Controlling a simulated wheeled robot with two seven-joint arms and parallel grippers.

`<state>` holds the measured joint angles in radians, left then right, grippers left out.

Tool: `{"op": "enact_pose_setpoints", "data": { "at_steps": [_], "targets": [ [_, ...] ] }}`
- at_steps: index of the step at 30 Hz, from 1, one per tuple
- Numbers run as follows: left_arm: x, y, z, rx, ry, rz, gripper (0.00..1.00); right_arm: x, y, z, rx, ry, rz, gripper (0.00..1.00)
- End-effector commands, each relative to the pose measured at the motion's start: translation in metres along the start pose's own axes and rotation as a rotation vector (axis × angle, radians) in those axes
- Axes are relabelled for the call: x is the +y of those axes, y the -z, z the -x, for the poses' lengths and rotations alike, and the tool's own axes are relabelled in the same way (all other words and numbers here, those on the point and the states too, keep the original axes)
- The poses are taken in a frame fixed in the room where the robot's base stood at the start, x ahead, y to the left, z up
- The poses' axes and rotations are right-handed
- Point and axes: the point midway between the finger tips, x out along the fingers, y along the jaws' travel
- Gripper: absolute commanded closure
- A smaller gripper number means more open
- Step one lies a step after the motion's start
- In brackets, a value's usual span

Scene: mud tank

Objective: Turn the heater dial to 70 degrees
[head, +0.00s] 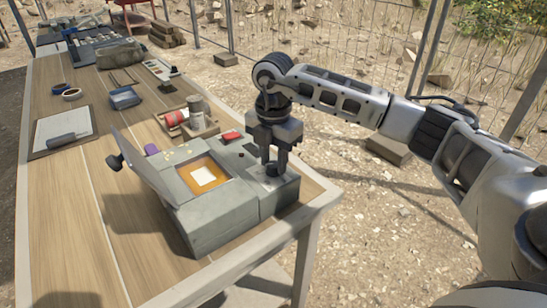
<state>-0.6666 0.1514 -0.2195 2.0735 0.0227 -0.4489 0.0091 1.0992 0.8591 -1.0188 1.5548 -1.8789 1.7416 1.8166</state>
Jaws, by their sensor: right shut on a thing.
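The heater (190,238) is a grey box at the near right end of the wooden table. Its lid (147,168) stands open, tilted to the left, and an orange-lit chamber with a pale square (205,177) shows inside. The dark heater dial (272,170) is on top of the box's right part. My right gripper (275,162) points down from above and is shut on the dial, whose markings are too small to read. My left gripper is not in view.
A wooden tray (205,130) with a red-and-white roll and a container stands behind the heater. The table's left front is clear.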

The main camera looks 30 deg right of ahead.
Motion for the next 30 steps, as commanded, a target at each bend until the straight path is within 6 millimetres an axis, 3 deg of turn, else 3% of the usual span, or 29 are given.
{"op": "enact_pose_setpoints", "data": {
  "at_steps": [3, 4, 6, 15, 19, 23, 30],
  "targets": [
    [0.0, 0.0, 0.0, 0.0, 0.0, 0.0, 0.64, 0.001, -0.002, 0.002, -0.004, -0.006, -0.002, 0.91],
    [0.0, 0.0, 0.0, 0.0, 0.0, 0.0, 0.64, 0.001, -0.002, 0.002, -0.004, -0.006, -0.002, 0.66],
    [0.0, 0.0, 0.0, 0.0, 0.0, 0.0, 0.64, 0.001, -0.002, 0.002, -0.004, -0.006, -0.002, 0.47],
    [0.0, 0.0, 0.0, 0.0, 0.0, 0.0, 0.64, 0.0, -0.001, 0.002, -0.002, -0.003, 0.0, 0.47],
    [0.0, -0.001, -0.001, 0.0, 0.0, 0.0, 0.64, 0.001, 0.0, 0.011, -0.001, -0.005, 0.001, 0.47],
    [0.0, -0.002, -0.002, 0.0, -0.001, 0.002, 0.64, 0.001, -0.001, 0.035, -0.003, -0.007, 0.0, 0.47],
    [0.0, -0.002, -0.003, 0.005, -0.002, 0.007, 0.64, 0.001, -0.001, 0.095, -0.003, -0.009, 0.0, 0.47]
  ]
}}
